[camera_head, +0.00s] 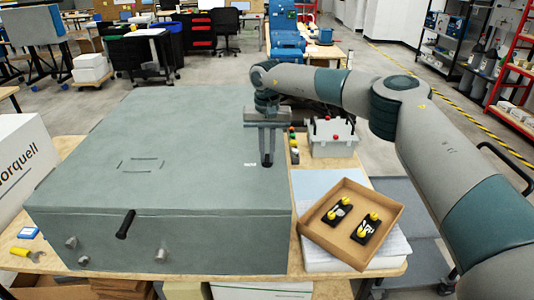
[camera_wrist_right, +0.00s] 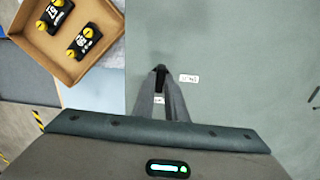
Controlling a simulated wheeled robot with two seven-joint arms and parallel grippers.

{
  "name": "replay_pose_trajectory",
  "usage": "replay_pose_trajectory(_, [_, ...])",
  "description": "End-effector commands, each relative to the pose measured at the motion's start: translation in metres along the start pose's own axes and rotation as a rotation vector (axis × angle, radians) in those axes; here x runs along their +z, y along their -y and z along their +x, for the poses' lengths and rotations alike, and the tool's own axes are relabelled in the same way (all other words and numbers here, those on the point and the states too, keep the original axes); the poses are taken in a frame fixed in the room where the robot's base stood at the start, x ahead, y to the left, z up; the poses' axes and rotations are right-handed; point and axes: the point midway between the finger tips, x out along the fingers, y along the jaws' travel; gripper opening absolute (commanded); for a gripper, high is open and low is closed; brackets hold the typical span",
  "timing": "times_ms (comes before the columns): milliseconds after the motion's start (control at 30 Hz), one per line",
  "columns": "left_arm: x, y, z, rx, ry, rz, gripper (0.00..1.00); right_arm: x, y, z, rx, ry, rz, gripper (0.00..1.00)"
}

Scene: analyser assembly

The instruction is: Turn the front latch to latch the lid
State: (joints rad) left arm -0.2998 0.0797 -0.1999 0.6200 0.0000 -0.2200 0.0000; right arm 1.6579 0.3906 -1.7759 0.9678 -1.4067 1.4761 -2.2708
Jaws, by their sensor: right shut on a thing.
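The big grey-green analyser box (camera_head: 155,235) stands on the table with its lid (camera_head: 190,120) lying flat and closed. A black handle (camera_head: 125,224) sticks out of the box's front. My left gripper is not in view.
A cardboard tray (camera_head: 395,210) with black-and-yellow parts lies right of the box on a white stack. A grey bin (camera_head: 334,138) stands behind it. A yellow-handled tool (camera_head: 25,254) lies at the table's left edge. The lid's left part is clear.

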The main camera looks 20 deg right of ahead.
Motion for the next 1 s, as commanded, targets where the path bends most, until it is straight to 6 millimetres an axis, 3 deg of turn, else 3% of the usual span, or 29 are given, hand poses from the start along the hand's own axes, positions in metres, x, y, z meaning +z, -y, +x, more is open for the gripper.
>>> replay_pose_trajectory(367, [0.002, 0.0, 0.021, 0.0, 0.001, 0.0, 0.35, 0.0, 0.0, 0.002, -0.002, 0.0, 0.198, 0.0])
replay_pose_trajectory(1000, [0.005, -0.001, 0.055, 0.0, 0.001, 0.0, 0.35, -0.001, 0.0, 0.001, -0.002, -0.001, 0.793, 0.0])
